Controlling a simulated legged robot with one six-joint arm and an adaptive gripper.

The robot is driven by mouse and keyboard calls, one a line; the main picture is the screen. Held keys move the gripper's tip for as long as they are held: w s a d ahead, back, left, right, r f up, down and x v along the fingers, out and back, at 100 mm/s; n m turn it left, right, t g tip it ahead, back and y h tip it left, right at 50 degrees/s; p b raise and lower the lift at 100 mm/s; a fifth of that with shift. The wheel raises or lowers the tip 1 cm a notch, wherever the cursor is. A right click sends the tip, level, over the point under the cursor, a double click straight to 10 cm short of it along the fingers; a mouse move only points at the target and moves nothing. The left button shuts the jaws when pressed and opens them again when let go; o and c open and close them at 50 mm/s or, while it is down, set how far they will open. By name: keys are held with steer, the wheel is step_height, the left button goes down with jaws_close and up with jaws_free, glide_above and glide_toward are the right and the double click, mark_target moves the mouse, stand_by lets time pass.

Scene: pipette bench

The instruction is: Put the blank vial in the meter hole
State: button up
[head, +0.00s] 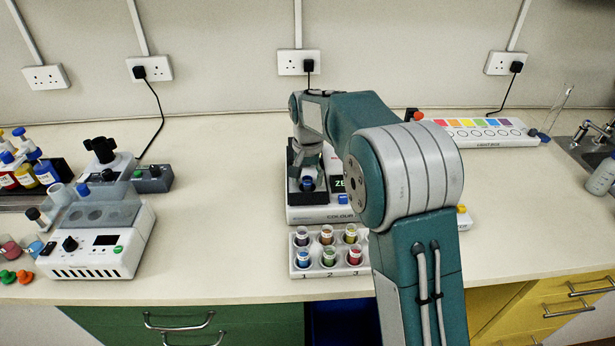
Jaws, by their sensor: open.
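The colour meter (322,214) stands at the middle of the bench, partly hidden behind my arm. Its display reads "ZE" before my arm cuts it off. A blue-topped vial (307,184) stands upright in the dark square well (294,196) at the meter's left, where its hole is. I cannot read a label on it, so I cannot tell for sure that it is the blank. My gripper (306,168) is open, just above and behind this vial, pointing down. Whether the fingertips touch the vial is too small to tell.
A white rack (318,270) of several coloured vials, marked 1, 2, 3, stands in front of the meter, its right end hidden. A white benchtop device (98,262) is at left. A light box (487,133) and sink are at right. Clear bench lies left of the meter.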

steer(key=shift+r, duration=0.1)
step_height(320, 180, up, 12)
steer(key=s+d+r+n+t, duration=0.1)
steer(key=s+d+r, duration=0.1)
steer(key=s, duration=0.2)
steer(key=s+d+r+t, duration=0.1)
steer(key=s+d+r, duration=0.1)
steer(key=s+r, duration=0.15)
steer(key=s+d+f+n+t, duration=0.1)
steer(key=s+d+f, duration=0.1)
steer(key=s, duration=0.6)
steer(key=s+d+f+t, duration=0.1)
steer(key=s+d+f, duration=0.1)
steer(key=s, duration=0.7)
steer(key=s+d+f+n+t, duration=0.1)
steer(key=s+d+f, duration=0.1)
steer(key=s, duration=0.6)
steer(key=shift+s+d+f+n+t, duration=0.2)
steer(key=shift+d+f+n+t, duration=0.1)
steer(key=shift+d, duration=0.5)
